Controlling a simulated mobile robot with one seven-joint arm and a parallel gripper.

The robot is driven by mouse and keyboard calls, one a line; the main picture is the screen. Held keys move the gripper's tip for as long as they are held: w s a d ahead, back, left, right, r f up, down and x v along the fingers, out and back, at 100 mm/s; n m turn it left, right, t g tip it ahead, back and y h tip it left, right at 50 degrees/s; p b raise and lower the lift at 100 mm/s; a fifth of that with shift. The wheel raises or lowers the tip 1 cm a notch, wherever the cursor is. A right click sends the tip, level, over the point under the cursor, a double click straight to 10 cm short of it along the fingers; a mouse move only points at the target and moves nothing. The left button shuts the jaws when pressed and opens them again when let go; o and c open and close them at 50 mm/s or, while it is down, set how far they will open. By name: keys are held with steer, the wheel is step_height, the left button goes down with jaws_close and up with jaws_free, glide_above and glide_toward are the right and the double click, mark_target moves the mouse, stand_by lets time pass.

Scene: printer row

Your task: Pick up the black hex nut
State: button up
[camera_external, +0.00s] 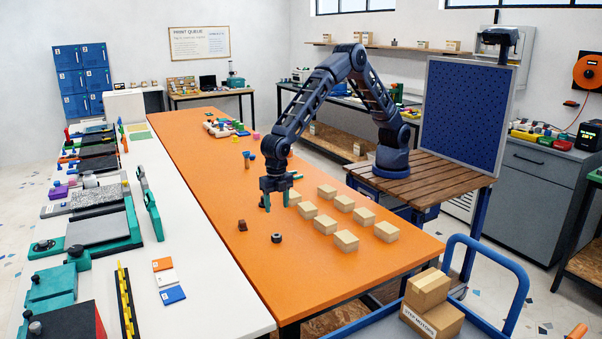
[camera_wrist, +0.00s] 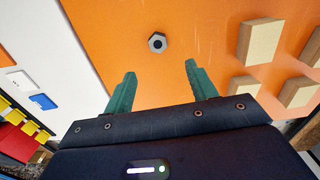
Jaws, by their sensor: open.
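The black hex nut (camera_external: 277,238) lies on the orange table (camera_external: 210,165), near its left edge and in front of the cardboard boxes. My gripper (camera_external: 277,200) is above the table, behind the nut in the external view, pointing down. Its two green fingers (camera_wrist: 158,72) are apart with nothing between them. The nut is clear of the fingers.
Several small cardboard boxes (camera_external: 325,224) stand in rows to the right of the nut. A small brown object (camera_external: 242,225) lies to its left. A white bench (camera_external: 210,290) with tools adjoins the table's left edge. The orange surface around the nut is bare.

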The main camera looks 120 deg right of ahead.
step_height(320, 180, down, 2)
glide_above(276, 235)
steer(key=f, duration=0.4)
steer(key=shift+a+f, duration=0.25)
steer(key=shift+a, duration=0.15)
steer(key=shift+d+f, duration=0.2)
steer(key=shift+f, duration=1.3)
steer(key=shift+d+f, duration=0.15)
steer(key=shift+f, duration=1.3)
steer(key=c, duration=1.1)
steer(key=shift+o, duration=0.2)
